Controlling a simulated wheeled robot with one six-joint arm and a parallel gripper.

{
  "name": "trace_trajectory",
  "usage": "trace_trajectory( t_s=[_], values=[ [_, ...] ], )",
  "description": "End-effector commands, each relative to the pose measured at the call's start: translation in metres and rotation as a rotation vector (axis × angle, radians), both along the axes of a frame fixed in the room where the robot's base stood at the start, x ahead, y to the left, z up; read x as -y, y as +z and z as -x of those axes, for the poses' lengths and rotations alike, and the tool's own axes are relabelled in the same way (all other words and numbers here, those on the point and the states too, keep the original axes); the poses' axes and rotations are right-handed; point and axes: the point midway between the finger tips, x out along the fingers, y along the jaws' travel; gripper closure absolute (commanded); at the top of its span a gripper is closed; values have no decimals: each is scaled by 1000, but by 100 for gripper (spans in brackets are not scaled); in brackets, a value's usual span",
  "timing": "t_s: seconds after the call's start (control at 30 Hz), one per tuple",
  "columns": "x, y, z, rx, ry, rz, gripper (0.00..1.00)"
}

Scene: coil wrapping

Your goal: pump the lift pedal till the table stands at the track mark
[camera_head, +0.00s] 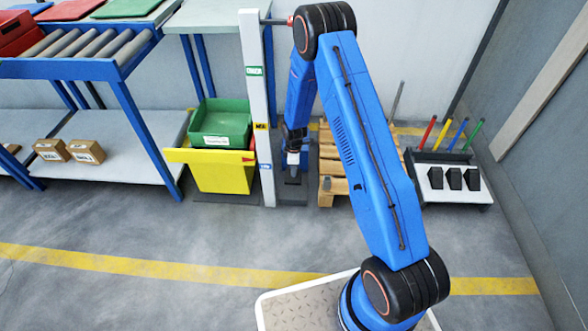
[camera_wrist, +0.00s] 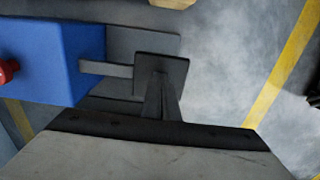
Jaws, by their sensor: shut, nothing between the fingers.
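The yellow lift table (camera_head: 208,180) carries a green crate (camera_head: 220,123) and stands low, left of a white post (camera_head: 256,100). The post bears a green label (camera_head: 254,71), a yellow label (camera_head: 261,126) and a blue label (camera_head: 265,166); their words are too small to read. The red tip (camera_head: 248,160) at the table's edge is near the blue label's height. My gripper (camera_head: 292,175) is shut and empty, pointing down right of the post. In the wrist view its fingers point at the dark square pedal (camera_wrist: 178,68); I cannot tell whether they touch. The pedal's arm (camera_wrist: 105,69) joins a blue housing (camera_wrist: 45,50).
A roller conveyor (camera_head: 85,47) with a lower shelf holding boxes (camera_head: 84,151) is at left. A wooden pallet (camera_head: 331,167) stands right of my gripper. A rack with coloured handles (camera_head: 447,180) is farther right. The front floor is clear around a yellow line (camera_head: 130,262).

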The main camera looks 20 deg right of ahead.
Motion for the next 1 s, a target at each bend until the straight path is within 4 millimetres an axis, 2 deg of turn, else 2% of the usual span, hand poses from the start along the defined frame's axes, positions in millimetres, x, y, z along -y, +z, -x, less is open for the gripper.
trace_trajectory(
  t_s=[0.37,0.47,0.7,1.0],
  values=[
    [0,-3,1,-1,0,0,100],
    [-1,-12,5,-2,0,0,100],
    [-3,-47,12,-4,0,1,100],
    [-4,-57,15,-7,1,1,100]
  ],
)
